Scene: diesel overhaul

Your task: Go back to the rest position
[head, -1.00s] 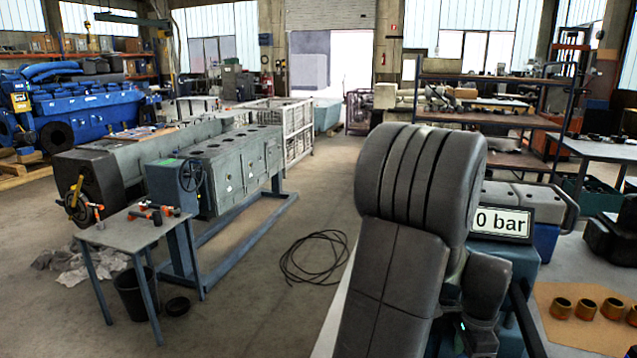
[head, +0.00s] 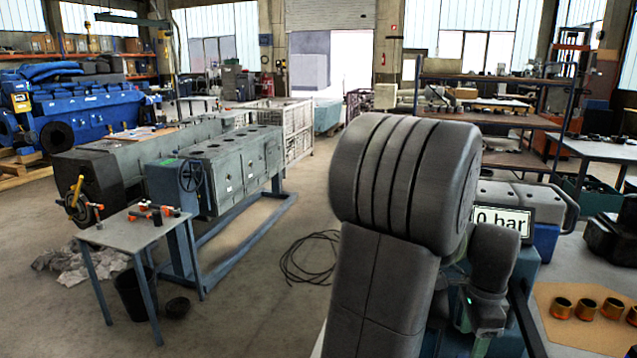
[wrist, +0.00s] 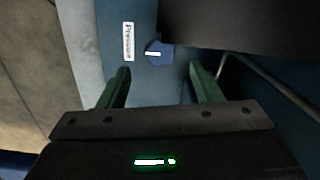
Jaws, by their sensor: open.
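My gripper shows in the wrist view (wrist: 160,88) with its two green fingers apart and nothing between them. Beyond the fingers is a blue-grey panel (wrist: 105,20) with a white label that appears to read "Pressure". A dark blue knob (wrist: 158,52) with a white mark sits beside the label, apart from the fingers. A black block hides the upper right of this view. In the head view my arm stands in front of the teal test bench (head: 530,285), and its display (head: 505,220) reads 0 bar, partly covered by the arm. The fingertips are hidden in the head view.
Several brass-coloured rings (head: 586,308) lie on a tan mat at the right. A small table (head: 135,232) with tools stands at the left, before a grey engine block (head: 225,165) on a blue stand.

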